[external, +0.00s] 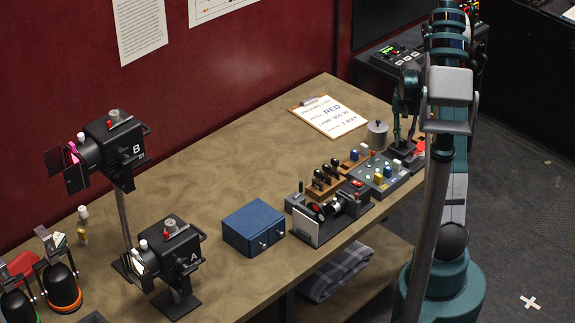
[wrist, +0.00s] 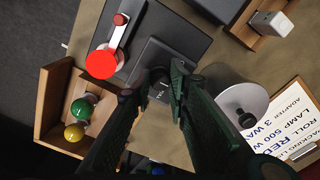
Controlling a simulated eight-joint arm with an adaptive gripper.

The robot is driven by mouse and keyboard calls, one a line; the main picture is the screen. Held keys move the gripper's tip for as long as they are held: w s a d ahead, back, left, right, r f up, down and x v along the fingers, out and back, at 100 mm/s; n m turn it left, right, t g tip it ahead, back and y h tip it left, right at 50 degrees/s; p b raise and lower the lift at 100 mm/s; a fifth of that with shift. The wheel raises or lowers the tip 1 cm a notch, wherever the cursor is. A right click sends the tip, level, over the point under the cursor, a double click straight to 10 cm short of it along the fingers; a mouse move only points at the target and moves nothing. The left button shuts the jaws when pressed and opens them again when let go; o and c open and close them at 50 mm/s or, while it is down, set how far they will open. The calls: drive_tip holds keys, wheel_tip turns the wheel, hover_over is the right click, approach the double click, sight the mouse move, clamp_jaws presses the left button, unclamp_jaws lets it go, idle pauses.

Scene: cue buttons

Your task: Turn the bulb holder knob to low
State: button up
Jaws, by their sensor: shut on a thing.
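A black knob (wrist: 158,86) stands on a dark grey block (wrist: 170,52) in the wrist view. I take this to be the bulb holder knob; no "low" mark is readable. My gripper (wrist: 153,86) is shut on the knob, with one dark green finger on each side of it. The fingers hide part of the knob and the block's near side. In the external view my gripper (external: 403,144) points down at the far right end of the bench, close to a red round part. The knob is too small to make out there.
A red disc on a light lever (wrist: 102,63) and a wooden tray with green and yellow balls (wrist: 82,118) lie left of my fingers. A grey round pot (wrist: 230,98) is close on the right. A clipboard (external: 328,117) and blue box (external: 253,227) are on the bench.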

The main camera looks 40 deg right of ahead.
sight(403, 141)
drive_tip(key=shift+m, duration=0.3)
drive_tip(key=o, duration=0.9)
drive_tip(key=shift+r, duration=0.1)
drive_tip(key=shift+r, duration=5.95)
drive_tip(key=shift+w+a, duration=0.1)
